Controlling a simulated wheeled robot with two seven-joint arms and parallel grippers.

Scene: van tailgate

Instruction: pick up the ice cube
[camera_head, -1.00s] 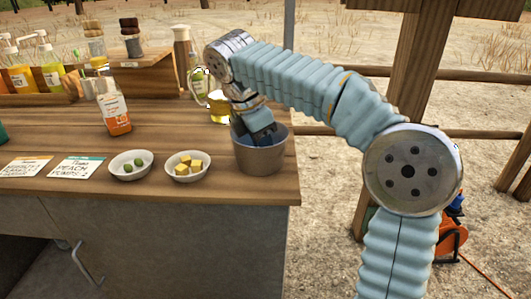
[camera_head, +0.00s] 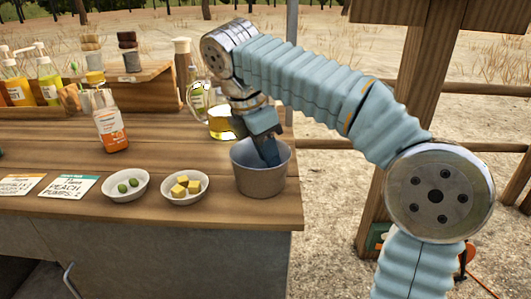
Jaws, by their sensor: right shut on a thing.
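A grey metal bucket (camera_head: 262,182) stands near the right front corner of the wooden counter. My right gripper (camera_head: 270,158) reaches down into the bucket's mouth, with its fingertips below the rim. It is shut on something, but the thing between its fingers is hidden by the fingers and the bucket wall. No ice cube can be made out in the view. My left gripper is not in view.
On the counter (camera_head: 165,222) stand a bowl of yellow cubes (camera_head: 183,200), a bowl of green olives (camera_head: 126,197), an orange-labelled bottle (camera_head: 111,128) and a glass jug of yellow liquid (camera_head: 220,122). Cards lie at the left. A bottle rack stands at the back.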

